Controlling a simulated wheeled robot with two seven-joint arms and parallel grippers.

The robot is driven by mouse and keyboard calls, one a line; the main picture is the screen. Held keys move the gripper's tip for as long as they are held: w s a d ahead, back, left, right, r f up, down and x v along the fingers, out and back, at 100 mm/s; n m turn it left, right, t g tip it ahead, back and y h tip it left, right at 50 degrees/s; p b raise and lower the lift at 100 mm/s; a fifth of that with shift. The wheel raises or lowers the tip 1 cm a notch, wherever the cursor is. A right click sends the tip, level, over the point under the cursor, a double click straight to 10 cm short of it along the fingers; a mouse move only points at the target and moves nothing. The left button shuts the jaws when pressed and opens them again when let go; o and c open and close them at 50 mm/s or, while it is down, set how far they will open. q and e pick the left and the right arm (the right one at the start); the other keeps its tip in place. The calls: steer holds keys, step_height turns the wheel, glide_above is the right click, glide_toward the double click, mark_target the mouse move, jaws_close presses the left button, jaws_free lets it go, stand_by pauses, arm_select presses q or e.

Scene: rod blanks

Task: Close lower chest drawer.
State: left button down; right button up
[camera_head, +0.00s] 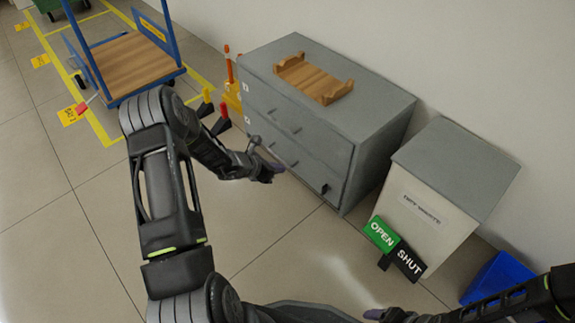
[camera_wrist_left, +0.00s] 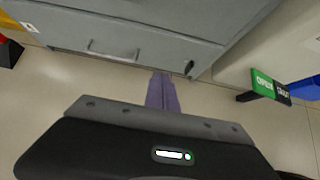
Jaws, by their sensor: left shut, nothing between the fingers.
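The grey chest (camera_head: 365,120) stands against the wall, its drawer fronts facing down-left. The lower drawer front (camera_head: 300,165) looks flush or nearly so with the chest; a small gap cannot be ruled out. A dark knob or latch shows near its right end. In the left wrist view the lower drawer (camera_wrist_left: 130,42) and its bar handle lie just ahead. My left gripper (camera_head: 274,172) is shut and empty, in front of the lower drawer; its purple fingers (camera_wrist_left: 162,92) point at the front. Contact cannot be told. My right gripper (camera_head: 376,314) is partly in view at the bottom, its jaws unclear.
A wooden tray (camera_head: 313,78) lies on the chest. A pale cabinet (camera_head: 420,205) with a grey lid stands right of it, with green OPEN (camera_head: 382,235) and black SHUT (camera_head: 409,261) signs. A blue bin (camera_head: 497,278) is beyond. A blue cart (camera_head: 128,65) stands left.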

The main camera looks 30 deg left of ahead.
arm_select(q)
steer(key=shift+v, duration=1.05)
steer(key=s+d+f+n, duration=0.35)
steer(key=s+f, duration=0.35)
steer(key=f, duration=0.3)
steer(key=w+d+r+n+t+h, duration=0.1)
steer(key=w+d+r+n+t, duration=0.3)
steer(key=n, duration=1)
steer(key=shift+w+d+r+t+b, duration=0.35)
steer(key=shift+d+t, duration=0.15)
steer(key=shift+d, duration=0.35)
